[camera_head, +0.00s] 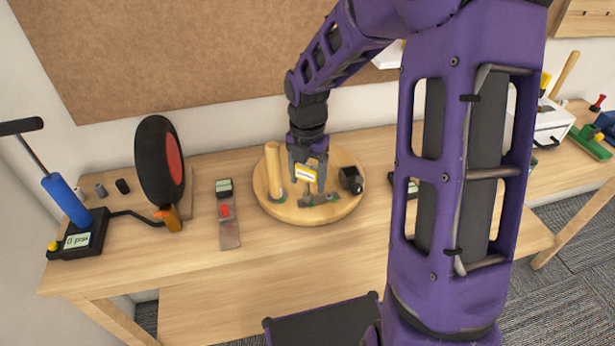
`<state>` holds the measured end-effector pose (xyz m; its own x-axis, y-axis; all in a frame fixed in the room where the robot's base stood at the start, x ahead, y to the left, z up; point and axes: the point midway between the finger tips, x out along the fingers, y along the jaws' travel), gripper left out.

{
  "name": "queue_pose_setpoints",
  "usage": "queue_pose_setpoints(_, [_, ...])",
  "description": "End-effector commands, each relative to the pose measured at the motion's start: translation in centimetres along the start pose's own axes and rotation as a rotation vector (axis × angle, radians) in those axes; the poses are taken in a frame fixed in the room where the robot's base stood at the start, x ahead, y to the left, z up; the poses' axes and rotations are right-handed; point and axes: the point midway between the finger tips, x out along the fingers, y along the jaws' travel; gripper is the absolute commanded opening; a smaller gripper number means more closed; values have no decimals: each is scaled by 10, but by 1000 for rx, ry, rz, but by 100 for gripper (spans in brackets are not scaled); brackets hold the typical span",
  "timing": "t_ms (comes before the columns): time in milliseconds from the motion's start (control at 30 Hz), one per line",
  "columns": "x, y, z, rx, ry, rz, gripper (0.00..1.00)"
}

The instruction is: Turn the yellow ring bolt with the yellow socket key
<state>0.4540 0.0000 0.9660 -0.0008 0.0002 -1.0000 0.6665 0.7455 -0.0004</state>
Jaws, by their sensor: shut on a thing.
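My gripper (307,178) points down over a round wooden board (285,214) on the workbench. It is shut on a small yellow piece with a pale, marked face (306,172), which looks like the yellow socket key. Its lower end is too small to make out. A flat grey metal piece (319,199) lies on the board just below the fingers; I cannot tell whether the held piece touches it. I cannot make out a yellow ring bolt in this view.
An upright wooden post (273,172) stands on the board left of my gripper, and a black block (351,180) stands right. Further left are a red-and-grey gauge strip (226,212), a black wheel (158,162) and a blue pump (67,200). The bench front (200,258) is clear.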

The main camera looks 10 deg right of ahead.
Motion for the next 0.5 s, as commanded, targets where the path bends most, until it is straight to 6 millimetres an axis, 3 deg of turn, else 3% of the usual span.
queue_pose_setpoints(267, [-1, 0, 0, 99, -1, 1, 0])
queue_pose_setpoints(500, [-17, 1, 1, 104, -4, 3, 0])
